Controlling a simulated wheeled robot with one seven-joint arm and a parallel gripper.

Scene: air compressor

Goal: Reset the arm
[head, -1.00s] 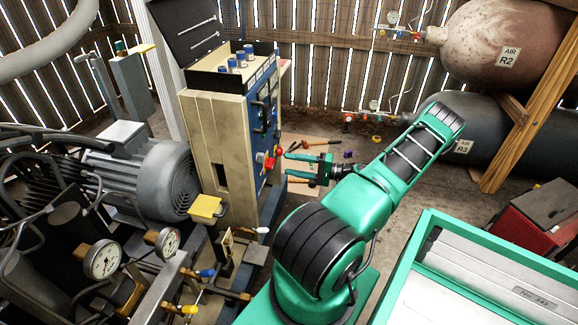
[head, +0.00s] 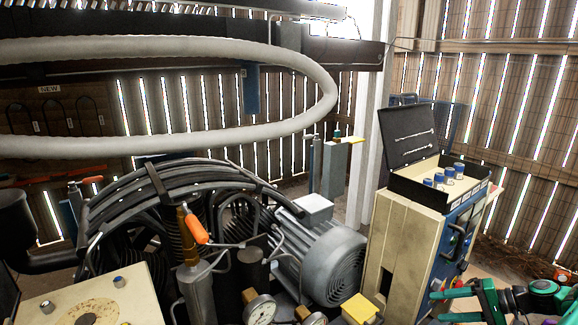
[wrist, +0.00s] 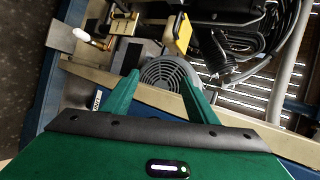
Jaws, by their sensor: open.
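My gripper (head: 436,307) is green and shows at the lower right of the head view, in front of the blue-sided control cabinet (head: 402,262). Its two fingers point left, are apart and hold nothing. In the wrist view my gripper (wrist: 158,77) has both green fingers spread, with the grey finned motor end (wrist: 172,82) beyond the gap. Most of my arm is cut off at the right edge of the head view. I cannot tell the exact distance between the fingers and the cabinet.
The grey motor (head: 325,257) and black compressor hoses fill the middle and left. A pressure gauge (head: 260,309) and a yellow plate (head: 360,308) stand low in front. A thick pale hose (head: 150,140) loops overhead. Floor shows at the right.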

